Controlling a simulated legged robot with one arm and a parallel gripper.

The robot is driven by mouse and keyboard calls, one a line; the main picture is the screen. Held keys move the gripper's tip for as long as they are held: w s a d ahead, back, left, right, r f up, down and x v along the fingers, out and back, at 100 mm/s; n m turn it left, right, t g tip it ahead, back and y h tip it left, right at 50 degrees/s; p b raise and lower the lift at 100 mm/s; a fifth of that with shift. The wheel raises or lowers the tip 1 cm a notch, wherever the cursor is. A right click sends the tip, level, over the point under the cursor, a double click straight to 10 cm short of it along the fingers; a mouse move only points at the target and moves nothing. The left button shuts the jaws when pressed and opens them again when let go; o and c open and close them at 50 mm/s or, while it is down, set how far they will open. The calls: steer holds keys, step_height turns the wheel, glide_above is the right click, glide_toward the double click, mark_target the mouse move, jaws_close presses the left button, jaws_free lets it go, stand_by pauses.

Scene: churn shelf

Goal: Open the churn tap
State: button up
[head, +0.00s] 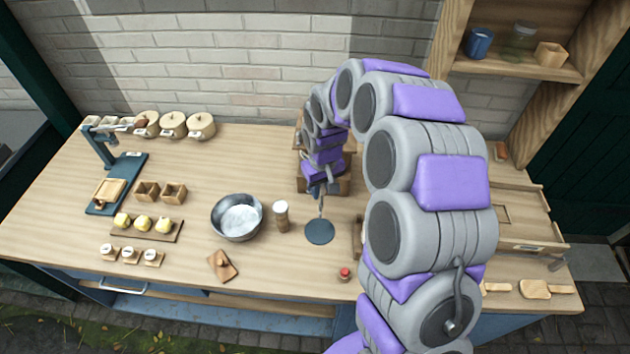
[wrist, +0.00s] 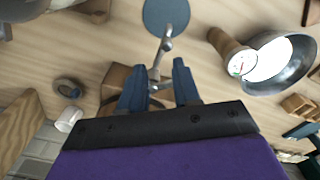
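The churn (head: 340,185) is a wooden body on the table, mostly hidden behind my arm in the head view. In the wrist view part of its brown wood (wrist: 112,82) shows behind the fingers. The metal tap (wrist: 163,50) sticks out from it, with its thin grey end toward a round blue disc (wrist: 165,14). My gripper (wrist: 158,68) is open, its two blue fingers apart on either side of the tap's lower part. Whether a finger touches the tap I cannot tell. In the head view my gripper (head: 319,188) is at the churn's front, above the blue disc (head: 319,231).
Left of the disc stand a wooden shaker (head: 281,216) and a metal bowl (head: 238,217) of white powder. A small red-topped item (head: 345,273) lies near the front edge. A wooden tray (head: 515,215) is at right.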

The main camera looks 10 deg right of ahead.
step_height(320, 180, up, 6)
steer(key=p, duration=0.2)
steer(key=shift+r, duration=0.25)
stand_by(0.3)
steer(key=s+d+r+m+b, duration=0.1)
steer(key=s+d+r, duration=0.1)
steer(key=s, duration=0.9)
steer(key=s+d+r+m+g, duration=0.1)
steer(key=s+d+r, duration=0.1)
steer(key=s, duration=1)
steer(key=s+d+r+m+g+b, duration=0.1)
steer(key=s+r, duration=0.3)
steer(key=s, duration=0.8)
steer(key=shift+s+d+r+m+b, duration=0.15)
steer(key=shift+s+d+m+b, duration=0.1)
steer(key=shift+d+m+b, duration=0.25)
steer(key=shift+o, duration=0.4)
